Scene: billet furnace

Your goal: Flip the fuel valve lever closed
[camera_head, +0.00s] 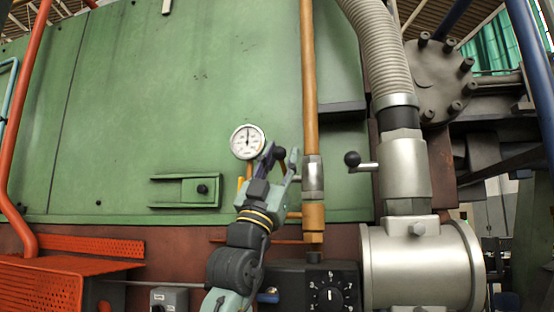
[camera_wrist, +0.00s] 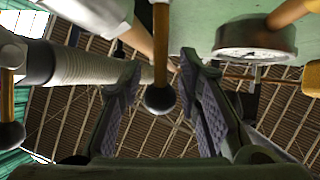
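A lever with a black ball knob (camera_head: 279,154) stands between the fingers of my gripper (camera_head: 280,158), left of the copper-coloured vertical pipe (camera_head: 309,90). In the wrist view, the same ball knob (camera_wrist: 160,99) hangs on a brownish rod between the two open fingers (camera_wrist: 160,75). A gap shows on each side of the knob, so the fingers look apart from it. The lever's base is mostly hidden behind my gripper in the head view. The frames carry no label naming this lever as the fuel valve's.
A second black-knobbed lever (camera_head: 353,158) sticks out from the grey fitting on the right; its knob is at the wrist view's left edge (camera_wrist: 10,135). A round gauge (camera_head: 247,142) is close to the gripper's upper left. A black dial box (camera_head: 329,296) is below.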

